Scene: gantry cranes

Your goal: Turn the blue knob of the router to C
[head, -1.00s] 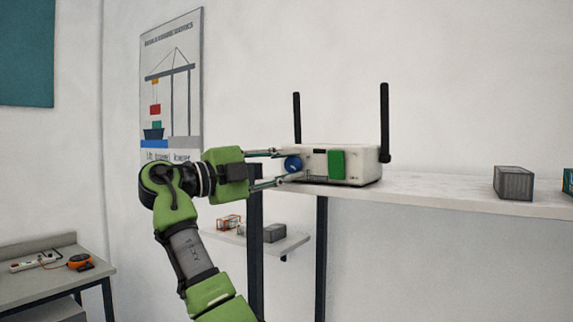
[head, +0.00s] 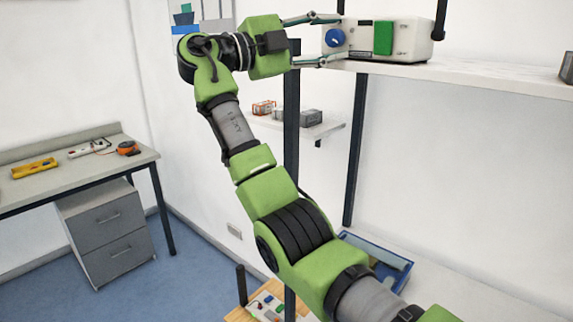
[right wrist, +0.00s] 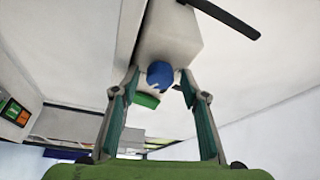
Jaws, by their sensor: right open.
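The router (head: 405,42) is a white box with dark antennas, standing on a high white shelf. Its front carries a round blue knob (head: 334,38) and a green block (head: 383,38). My right gripper (head: 322,41) is open, with one finger above the knob and one below it. In the right wrist view the blue knob (right wrist: 160,75) lies between the two fingertips, with small gaps visible beside it. The letters around the knob are too small to read, so I cannot tell its setting. My left gripper is out of view.
The white shelf (head: 480,76) runs right from the router, with a grey box (head: 567,68) at the picture's edge. A lower shelf (head: 325,128) holds small items. A desk (head: 50,178) stands at the left. A blue tray (head: 392,268) lies below, behind my arm.

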